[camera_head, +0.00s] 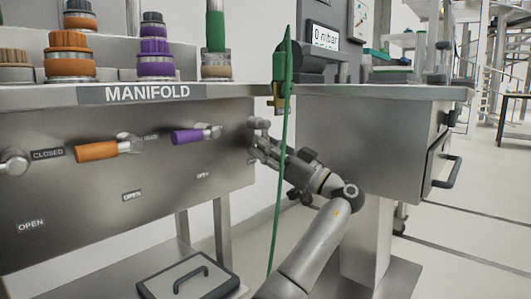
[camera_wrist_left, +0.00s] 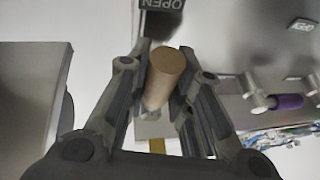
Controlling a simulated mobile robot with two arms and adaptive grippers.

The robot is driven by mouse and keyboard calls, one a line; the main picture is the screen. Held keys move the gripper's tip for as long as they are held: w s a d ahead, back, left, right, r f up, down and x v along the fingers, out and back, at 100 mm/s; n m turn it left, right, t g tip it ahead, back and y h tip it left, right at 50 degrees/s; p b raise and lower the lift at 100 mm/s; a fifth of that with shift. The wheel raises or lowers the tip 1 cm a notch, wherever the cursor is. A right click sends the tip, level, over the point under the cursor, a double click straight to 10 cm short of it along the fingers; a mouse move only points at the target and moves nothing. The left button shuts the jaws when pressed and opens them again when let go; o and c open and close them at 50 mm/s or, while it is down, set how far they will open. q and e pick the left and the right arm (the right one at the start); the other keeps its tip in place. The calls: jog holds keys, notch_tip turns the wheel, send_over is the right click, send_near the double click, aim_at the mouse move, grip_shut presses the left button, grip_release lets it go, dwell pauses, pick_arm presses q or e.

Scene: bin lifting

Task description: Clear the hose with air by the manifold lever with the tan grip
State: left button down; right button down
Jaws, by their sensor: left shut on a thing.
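The manifold (camera_head: 225,145) is a grey metal panel with a row of levers. In the left wrist view, the tan grip (camera_wrist_left: 163,75) lies between the two fingers of my left gripper (camera_wrist_left: 170,88), which are shut on it. In the head view, my left gripper (camera_head: 262,152) is at the right end of the panel, right of the purple lever, and largely hides the tan grip. A green hose (camera_head: 287,120) hangs in front of my left arm. My right gripper is not in view.
The orange-grip lever (camera_head: 97,151) and purple-grip lever (camera_head: 187,137) stick out left of my gripper. OPEN labels (camera_head: 131,196) sit below the levers. A gauge display (camera_head: 325,36) reads 0 mbar. A lidded bin (camera_head: 188,281) stands low in front.

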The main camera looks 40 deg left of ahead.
pick_arm(q)
jog(key=shift+w, duration=0.1)
dwell(0.4)
jog(key=c, duration=1.3)
grip_release()
jog(key=shift+d, duration=0.15)
jog(key=v, duration=1.2)
jog(key=shift+w, duration=0.1)
jog(key=shift+w, duration=0.1)
